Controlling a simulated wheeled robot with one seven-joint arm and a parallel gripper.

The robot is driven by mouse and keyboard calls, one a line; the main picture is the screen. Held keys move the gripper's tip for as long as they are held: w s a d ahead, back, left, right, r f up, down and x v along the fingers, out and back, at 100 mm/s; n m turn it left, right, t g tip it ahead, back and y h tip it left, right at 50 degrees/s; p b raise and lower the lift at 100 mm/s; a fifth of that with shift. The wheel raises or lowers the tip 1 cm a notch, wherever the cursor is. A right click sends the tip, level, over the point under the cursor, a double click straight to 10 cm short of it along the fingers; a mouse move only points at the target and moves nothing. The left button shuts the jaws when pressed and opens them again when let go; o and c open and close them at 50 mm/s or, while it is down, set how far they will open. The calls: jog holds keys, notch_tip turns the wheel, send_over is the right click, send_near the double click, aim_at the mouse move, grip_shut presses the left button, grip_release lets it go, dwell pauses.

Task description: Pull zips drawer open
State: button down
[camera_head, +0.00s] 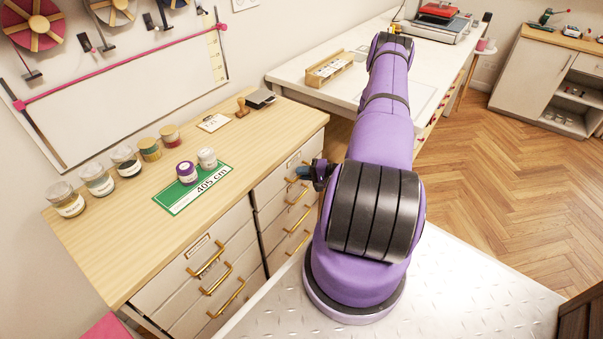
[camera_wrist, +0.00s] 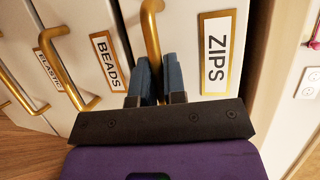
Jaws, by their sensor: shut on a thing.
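The white zips drawer (camera_wrist: 190,15) carries a gold-framed ZIPS label (camera_wrist: 214,52) in the wrist view. Its gold handle (camera_wrist: 151,35) runs down between the two blue fingers of my gripper (camera_wrist: 158,78). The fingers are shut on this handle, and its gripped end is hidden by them. I cannot tell whether the drawer front stands out from the cabinet.
The beads drawer (camera_wrist: 85,25) and the elastic drawer (camera_wrist: 20,70) are beside it, with gold handles. The wooden cabinet top (camera_head: 115,235) holds several jars and a green 405 cm card (camera_head: 170,197). A white table (camera_head: 300,92) stands behind. Wooden floor (camera_head: 520,170) is clear at right.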

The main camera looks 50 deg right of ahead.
jog(key=s+d, duration=0.2)
jog(key=s, duration=2.4)
jog(key=c, duration=1.2)
grip_release()
jog(key=v, duration=1.1)
jog(key=shift+w, duration=0.1)
